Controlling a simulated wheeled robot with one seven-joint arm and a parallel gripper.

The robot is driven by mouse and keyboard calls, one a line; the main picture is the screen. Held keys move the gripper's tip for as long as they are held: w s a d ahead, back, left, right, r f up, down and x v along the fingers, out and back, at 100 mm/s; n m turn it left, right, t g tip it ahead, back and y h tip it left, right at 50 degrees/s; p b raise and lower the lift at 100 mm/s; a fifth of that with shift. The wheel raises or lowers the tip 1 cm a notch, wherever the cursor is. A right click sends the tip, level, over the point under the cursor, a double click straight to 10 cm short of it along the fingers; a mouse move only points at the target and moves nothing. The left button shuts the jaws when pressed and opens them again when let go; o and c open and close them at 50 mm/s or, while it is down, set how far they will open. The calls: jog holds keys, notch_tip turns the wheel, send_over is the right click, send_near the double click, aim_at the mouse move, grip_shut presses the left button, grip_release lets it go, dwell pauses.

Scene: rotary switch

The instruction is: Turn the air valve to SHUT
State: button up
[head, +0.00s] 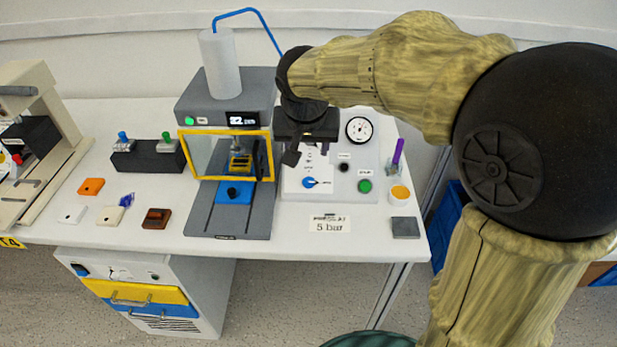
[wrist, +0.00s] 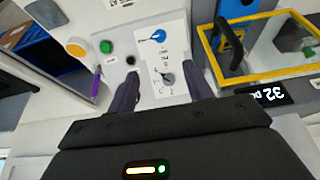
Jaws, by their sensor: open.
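The white control panel (head: 330,192) stands right of the press and carries a blue rotary knob (head: 309,182), whose pointer aims right in the head view. The blue knob (wrist: 159,36) also shows in the wrist view, beyond my fingertips. A grey rotary knob (wrist: 168,78) sits on the same white label plate, between my fingers in the wrist view. The labels are too small to read, so I cannot tell which knob is the air valve. My gripper (wrist: 160,88) is open and empty above the panel; it hides the grey knob in the head view (head: 308,153).
The press (head: 225,95) with its yellow-framed guard (wrist: 214,62) is close beside the gripper. A round gauge (head: 360,129), a green button (head: 365,186), a small black knob (head: 343,168) and a purple pen (head: 397,151) are nearby. A "5 bar" card (head: 330,224) lies in front.

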aim_at(308, 179)
jog(key=b+x, duration=0.2)
jog(key=x, duration=1.4)
jog(key=shift+f, duration=0.3)
jog(key=shift+c, duration=0.2)
jog(key=c, duration=0.9)
